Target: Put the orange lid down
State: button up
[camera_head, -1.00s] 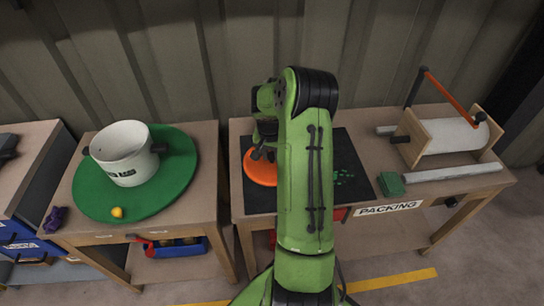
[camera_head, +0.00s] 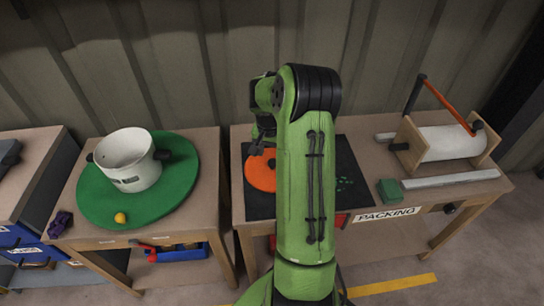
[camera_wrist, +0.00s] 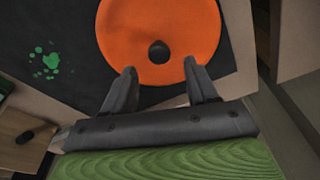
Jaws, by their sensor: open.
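The orange lid (camera_head: 261,172) lies on the black mat (camera_head: 262,205) on the packing table, partly hidden behind my arm in the head view. In the wrist view the lid (camera_wrist: 180,40) is a flat orange disc with a dark round knob (camera_wrist: 158,52) at its middle. My gripper (camera_wrist: 160,75) is open, with its two fingers apart and nothing between them. The fingertips appear over the near edge of the lid, one on each side of the knob's line. In the head view my gripper (camera_head: 262,140) shows above the lid.
A paper roll (camera_head: 450,143) on a wooden stand, a green block (camera_head: 390,190) and a grey bar (camera_head: 450,178) are on the right. The left table holds a white pot (camera_head: 130,165) and yellow ball (camera_head: 120,218) on a green disc (camera_head: 185,185). Green spots (camera_wrist: 46,60) mark the mat.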

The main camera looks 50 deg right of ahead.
jog(key=a+r+n+t+p, duration=0.1)
jog(key=a+r+n, duration=0.1)
jog(key=a+r, duration=0.4)
jog(key=a+r+n, duration=0.1)
jog(key=a+r, duration=0.3)
jog(key=r, duration=0.5)
jog(key=s+a+r+n+t, duration=0.1)
jog(key=s+a+r+n, duration=0.4)
jog(key=a, duration=0.5)
jog(key=s+a+r+n+t+y, duration=0.1)
jog(key=s+a+n, duration=0.3)
jog(key=s+a, duration=0.6)
jog(key=s+t, duration=0.1)
jog(key=s, duration=0.2)
jog(key=shift+n+t+y, duration=0.3)
jog(key=shift+t, duration=0.1)
jog(key=shift+s+r, duration=0.1)
